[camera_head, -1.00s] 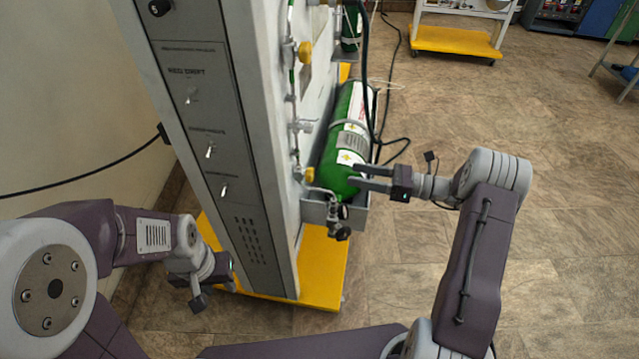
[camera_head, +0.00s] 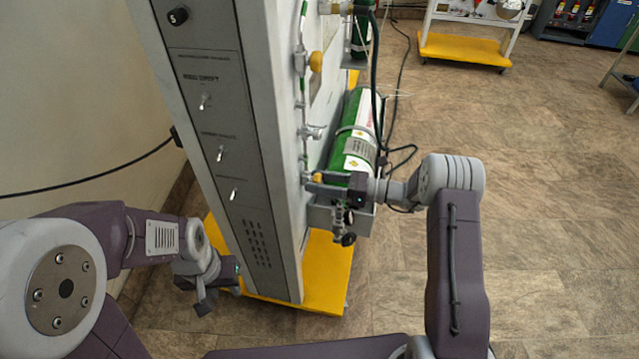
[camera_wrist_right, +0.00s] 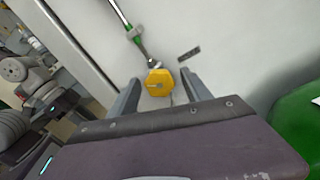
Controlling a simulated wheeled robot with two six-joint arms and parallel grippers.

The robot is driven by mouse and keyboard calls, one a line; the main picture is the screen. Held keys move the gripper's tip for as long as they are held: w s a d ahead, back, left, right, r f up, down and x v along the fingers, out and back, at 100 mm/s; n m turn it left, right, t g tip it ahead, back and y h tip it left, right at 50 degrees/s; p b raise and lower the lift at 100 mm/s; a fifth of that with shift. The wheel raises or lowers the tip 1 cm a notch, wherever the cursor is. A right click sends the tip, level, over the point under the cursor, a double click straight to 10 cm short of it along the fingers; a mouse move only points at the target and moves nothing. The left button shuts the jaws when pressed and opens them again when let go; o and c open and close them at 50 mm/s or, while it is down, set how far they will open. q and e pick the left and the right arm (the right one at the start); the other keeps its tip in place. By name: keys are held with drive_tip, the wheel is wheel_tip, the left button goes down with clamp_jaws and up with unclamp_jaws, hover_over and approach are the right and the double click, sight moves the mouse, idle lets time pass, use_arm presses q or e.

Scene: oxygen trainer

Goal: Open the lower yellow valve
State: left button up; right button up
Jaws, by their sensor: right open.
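The lower yellow valve (camera_head: 318,178) is a small yellow knob low on the panel's right face. In the right wrist view the yellow knob (camera_wrist_right: 160,82) sits between the tips of my right gripper's two fingers. My right gripper (camera_head: 322,183) is open and points left at the knob; whether a finger touches it I cannot tell. The right gripper also shows in the wrist view (camera_wrist_right: 160,88). An upper yellow valve (camera_head: 316,61) is higher on the same pipe. My left gripper (camera_head: 222,290) hangs low at the left, by the panel's base; its fingers are unclear.
A green cylinder (camera_head: 357,135) lies in a bracket just behind my right gripper, with a black hose nearby. The grey panel (camera_head: 215,130) stands on a yellow base (camera_head: 325,270). The floor to the right is clear, with a yellow-shelved cart (camera_head: 465,48) far back.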

clamp_jaws()
drive_tip(key=shift+n, duration=1.2)
drive_tip(key=n, duration=0.3)
unclamp_jaws()
